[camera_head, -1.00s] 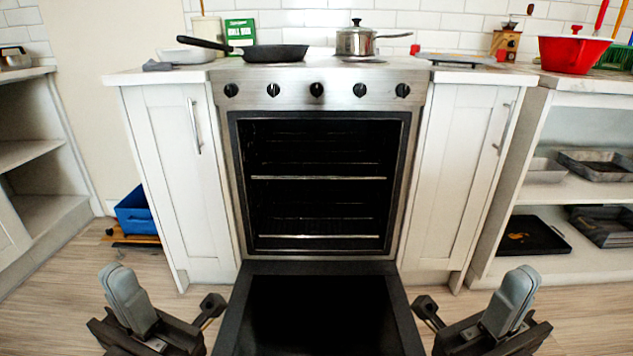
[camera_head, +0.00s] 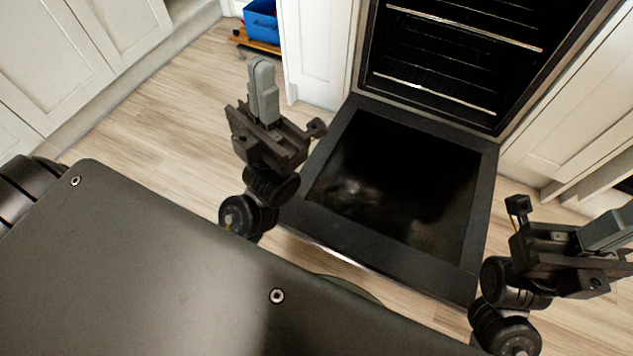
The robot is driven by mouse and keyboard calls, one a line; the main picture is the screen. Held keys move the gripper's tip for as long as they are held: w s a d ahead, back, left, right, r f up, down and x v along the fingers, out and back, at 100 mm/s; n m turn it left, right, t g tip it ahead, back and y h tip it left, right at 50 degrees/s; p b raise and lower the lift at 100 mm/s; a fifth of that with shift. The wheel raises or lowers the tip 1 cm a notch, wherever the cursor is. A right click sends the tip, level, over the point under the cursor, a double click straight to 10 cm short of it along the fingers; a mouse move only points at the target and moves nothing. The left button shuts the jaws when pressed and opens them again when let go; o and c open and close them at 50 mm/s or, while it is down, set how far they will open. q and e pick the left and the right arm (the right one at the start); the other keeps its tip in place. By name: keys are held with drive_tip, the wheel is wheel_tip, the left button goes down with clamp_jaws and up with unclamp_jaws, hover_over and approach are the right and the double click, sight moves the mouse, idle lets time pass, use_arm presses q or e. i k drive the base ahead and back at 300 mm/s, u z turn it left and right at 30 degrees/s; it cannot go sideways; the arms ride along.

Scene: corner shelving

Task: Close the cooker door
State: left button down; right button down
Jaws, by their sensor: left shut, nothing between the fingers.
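The cooker door (camera_head: 460,250) is fully open. It is folded down flat in front of the dark oven opening (camera_head: 440,65), low over the floor. Its inner side faces up, with a dark glass pane in a black frame. My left gripper (camera_head: 262,75) is shut and empty, to the left of the door and pointing towards the cabinets. My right gripper (camera_head: 610,230) is to the right of the door at the picture's edge. Its fingertips are cut off by the edge, so its opening is not clear. Neither gripper visibly grips the door.
White cabinets (camera_head: 318,50) flank the oven. Oven racks (camera_head: 450,20) show inside. A blue box (camera_head: 262,22) stands at the top left beyond the cabinet. Wooden floor (camera_head: 160,120) is free to the left. My own dark body covers the lower left.

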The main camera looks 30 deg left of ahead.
sight(402, 196)
drive_tip(key=u, duration=3.1)
drive_tip(key=i, duration=1.7)
drive_tip(key=u, duration=1.05)
drive_tip(key=i, duration=0.55)
drive_tip(key=z, duration=4.75)
